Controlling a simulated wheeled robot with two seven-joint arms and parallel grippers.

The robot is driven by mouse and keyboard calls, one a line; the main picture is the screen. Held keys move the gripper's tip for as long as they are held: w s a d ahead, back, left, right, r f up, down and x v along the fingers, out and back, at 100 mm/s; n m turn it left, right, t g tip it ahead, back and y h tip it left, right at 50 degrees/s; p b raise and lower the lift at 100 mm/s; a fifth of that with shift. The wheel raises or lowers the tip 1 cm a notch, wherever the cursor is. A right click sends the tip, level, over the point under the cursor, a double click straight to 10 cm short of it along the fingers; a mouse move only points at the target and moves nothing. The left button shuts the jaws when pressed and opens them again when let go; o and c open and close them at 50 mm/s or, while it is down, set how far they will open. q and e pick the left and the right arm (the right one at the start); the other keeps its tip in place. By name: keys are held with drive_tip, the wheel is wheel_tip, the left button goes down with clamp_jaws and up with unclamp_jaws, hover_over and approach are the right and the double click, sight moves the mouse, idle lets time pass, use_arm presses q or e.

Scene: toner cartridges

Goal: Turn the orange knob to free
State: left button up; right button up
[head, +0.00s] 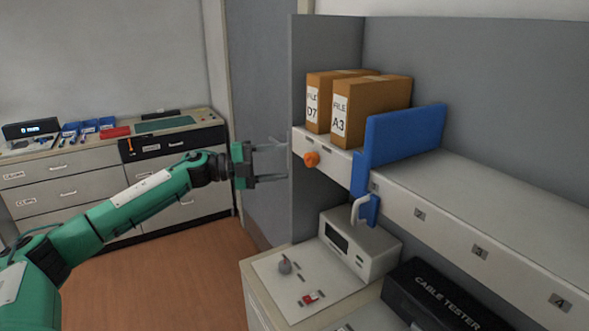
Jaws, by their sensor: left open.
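The orange knob (311,159) sticks out from the front edge of the grey shelf, near its left end, below the file boxes. My left gripper (286,161) is open and empty. In the head view its two fingers point right toward the knob, and their tips show just left of it, apart from it in the picture. My left arm, green, reaches in from the left. Dark marks show on the shelf edge around the knob but are too small to read. My right gripper is not in view.
A blue divider (403,139) with a white handle (360,208) stands right of the knob. Two brown file boxes (372,112) sit on the shelf (470,190). Below are a white meter (358,246), a black cable tester box (430,298) and a counter (270,268). Open floor lies left.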

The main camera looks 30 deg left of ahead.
use_arm(q)
drive_tip(key=b+v, duration=0.2)
drive_tip(key=v, duration=0.5)
drive_tip(key=shift+s+a+b, duration=0.25)
drive_tip(key=shift+a+b, duration=0.05)
drive_tip(key=shift+b, duration=0.1)
